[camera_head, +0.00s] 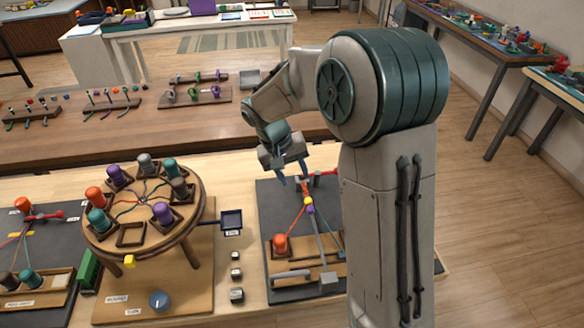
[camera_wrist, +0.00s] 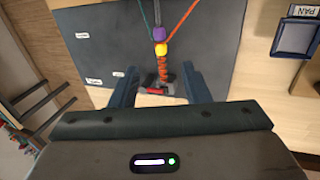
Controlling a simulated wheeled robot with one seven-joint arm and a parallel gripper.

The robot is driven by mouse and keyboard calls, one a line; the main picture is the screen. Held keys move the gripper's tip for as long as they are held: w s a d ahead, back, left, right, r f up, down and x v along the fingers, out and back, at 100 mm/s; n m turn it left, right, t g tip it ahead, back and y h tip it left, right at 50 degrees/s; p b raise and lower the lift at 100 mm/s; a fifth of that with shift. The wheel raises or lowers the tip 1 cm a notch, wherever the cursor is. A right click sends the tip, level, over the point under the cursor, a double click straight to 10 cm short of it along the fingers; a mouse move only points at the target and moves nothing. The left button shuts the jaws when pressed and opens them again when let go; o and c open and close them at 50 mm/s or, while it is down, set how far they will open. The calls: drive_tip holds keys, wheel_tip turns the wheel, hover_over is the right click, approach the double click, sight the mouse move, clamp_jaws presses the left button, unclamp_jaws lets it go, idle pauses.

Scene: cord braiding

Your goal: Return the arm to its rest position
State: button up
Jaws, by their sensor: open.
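My gripper (camera_head: 291,172) is above the dark grey mat (camera_head: 270,215) on the right of the pale table. Its two blue-grey fingers are apart. In the wrist view my gripper (camera_wrist: 158,88) is open, with a red-orange cord (camera_wrist: 161,72) showing beyond and between the fingers. A yellow bead (camera_wrist: 161,49) and a purple bead (camera_wrist: 159,34) sit on the cords above it. In the head view the purple bead (camera_head: 310,209) shows at the cord junction. I cannot tell whether a finger touches the cord; nothing is clearly held.
A round wooden braiding stand (camera_head: 200,195) with several coloured bobbins stands left of the mat. A small dark tray (camera_head: 232,222) lies between them. An orange bobbin (camera_head: 280,245) rests on the mat's wooden rack. A brown bench (camera_head: 70,155) with cord samples is behind.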

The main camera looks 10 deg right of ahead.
drive_tip(key=s+d+r+t+y, duration=0.1)
drive_tip(key=s+r, duration=0.3)
drive_tip(key=s, duration=0.7)
drive_tip(key=s+d+r+t+y, duration=0.2)
drive_tip(key=s+d+r, duration=0.2)
drive_tip(key=s, duration=0.7)
drive_tip(key=shift+r+y, duration=0.3)
drive_tip(key=shift+r, duration=0.3)
drive_tip(key=shift+d, duration=0.1)
